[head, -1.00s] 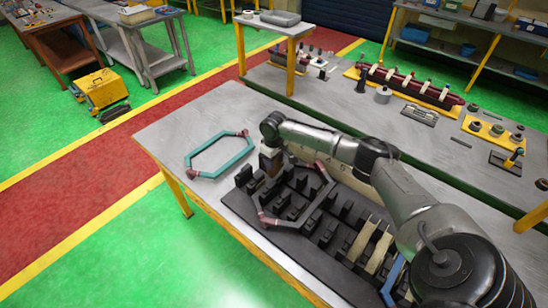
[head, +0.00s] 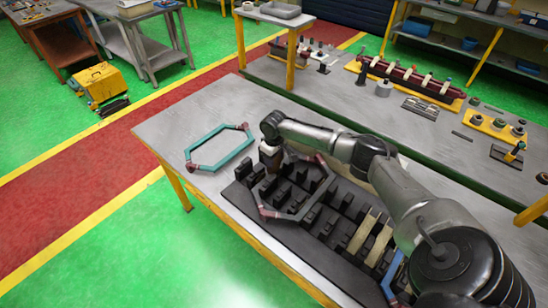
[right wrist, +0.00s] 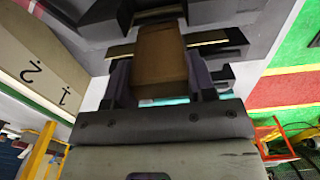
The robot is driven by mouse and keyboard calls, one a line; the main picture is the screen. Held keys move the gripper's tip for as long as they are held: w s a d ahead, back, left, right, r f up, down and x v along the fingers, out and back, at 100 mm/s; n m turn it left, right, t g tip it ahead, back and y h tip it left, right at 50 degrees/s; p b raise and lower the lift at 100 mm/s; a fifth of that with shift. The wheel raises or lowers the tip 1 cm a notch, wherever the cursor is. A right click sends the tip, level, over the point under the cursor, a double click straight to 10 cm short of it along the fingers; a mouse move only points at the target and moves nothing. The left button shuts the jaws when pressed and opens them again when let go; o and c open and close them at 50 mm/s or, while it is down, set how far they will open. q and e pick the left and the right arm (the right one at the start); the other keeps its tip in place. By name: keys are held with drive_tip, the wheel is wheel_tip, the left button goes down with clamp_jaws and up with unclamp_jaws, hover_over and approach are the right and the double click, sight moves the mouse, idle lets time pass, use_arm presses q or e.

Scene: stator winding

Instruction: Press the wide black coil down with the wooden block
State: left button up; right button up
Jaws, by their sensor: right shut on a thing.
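The wide dark coil (head: 288,216), a hexagonal loop with reddish-brown ends, lies over the black slotted stator bed (head: 232,198) on the table. My right gripper (head: 270,155) hangs over the far left corner of the bed, near the coil's far left side. It is shut on the brown wooden block, which shows between the fingers in the right wrist view (right wrist: 160,58). In the head view the block is small and partly hidden, so I cannot tell whether it touches the coil. My left gripper is not in view.
A teal coil (head: 222,148) lies flat on the table left of the bed. Pale strips (head: 365,232) and a blue coil (head: 392,276) are on the bed's near right part. A second grey bench (head: 340,92) with parts stands behind.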

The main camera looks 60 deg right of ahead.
idle(0.3)
drive_tip(key=shift+f+p, duration=0.25)
drive_tip(key=shift+p, duration=0.25)
idle(0.4)
drive_tip(key=shift+f, duration=0.15)
idle(0.4)
drive_tip(key=shift+f+p, duration=0.25)
drive_tip(key=shift+p, duration=0.15)
idle(0.4)
wheel_tip(320, 180, up, 3)
drive_tip(key=p, duration=0.3)
drive_tip(key=shift+r, duration=0.15)
wheel_tip(320, 180, up, 8)
drive_tip(key=p, duration=0.9)
drive_tip(key=shift+r, duration=0.25)
